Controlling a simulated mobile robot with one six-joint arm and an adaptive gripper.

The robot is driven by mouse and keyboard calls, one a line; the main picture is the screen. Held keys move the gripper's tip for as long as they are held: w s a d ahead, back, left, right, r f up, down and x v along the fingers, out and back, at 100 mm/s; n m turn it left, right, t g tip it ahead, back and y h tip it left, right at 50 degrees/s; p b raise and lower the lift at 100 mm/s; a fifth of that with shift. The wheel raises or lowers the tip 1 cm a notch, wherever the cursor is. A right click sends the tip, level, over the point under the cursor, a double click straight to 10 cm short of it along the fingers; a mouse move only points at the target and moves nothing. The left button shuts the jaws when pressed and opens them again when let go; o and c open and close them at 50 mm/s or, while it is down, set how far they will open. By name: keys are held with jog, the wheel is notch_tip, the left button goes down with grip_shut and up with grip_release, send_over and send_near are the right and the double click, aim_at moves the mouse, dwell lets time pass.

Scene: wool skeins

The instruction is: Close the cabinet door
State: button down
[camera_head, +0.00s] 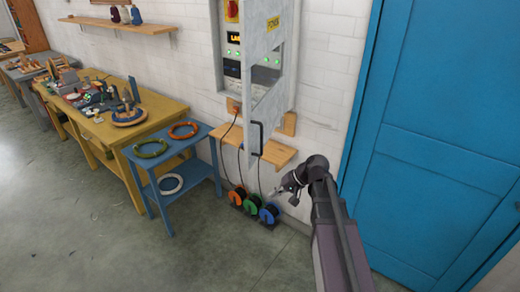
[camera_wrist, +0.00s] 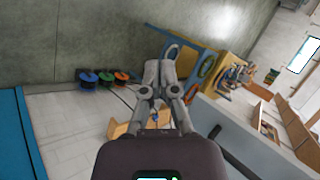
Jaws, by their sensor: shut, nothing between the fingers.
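The wall cabinet (camera_head: 219,41) hangs on the white brick wall in the head view, with lit panels and green lights inside. Its grey-white door (camera_head: 263,62) stands open, swung out from the wall, with a window and a yellow label. A black handle (camera_head: 257,138) is on the door's lower part. In the wrist view a pale panel (camera_wrist: 240,130), apparently the door, is at lower right. My gripper (camera_head: 273,193) is shut and empty, below and right of the handle and apart from the door. Its closed fingers also show in the wrist view (camera_wrist: 159,66).
A wooden shelf (camera_head: 228,136) is on the wall below the cabinet. Orange, green and blue spools (camera_head: 269,213) stand on the floor beneath. A blue stand (camera_head: 181,164) with rings and a yellow workbench (camera_head: 158,122) are left. A blue door (camera_head: 440,130) is right. The front floor is clear.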

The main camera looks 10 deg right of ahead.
aim_at(254, 143)
jog(key=w+d+r+m+t+y+b, duration=0.3)
jog(key=w+d+r+t+y, duration=0.3)
jog(key=w+d, duration=0.4)
notch_tip(254, 143, up, 2)
jog(key=shift+w+r+y+b, duration=0.25)
jog(key=shift+w+y+b, duration=0.55)
jog(key=shift+w, duration=0.25)
jog(key=shift+a, duration=0.15)
jog(key=x, duration=1.4)
jog(key=shift+w, duration=0.1)
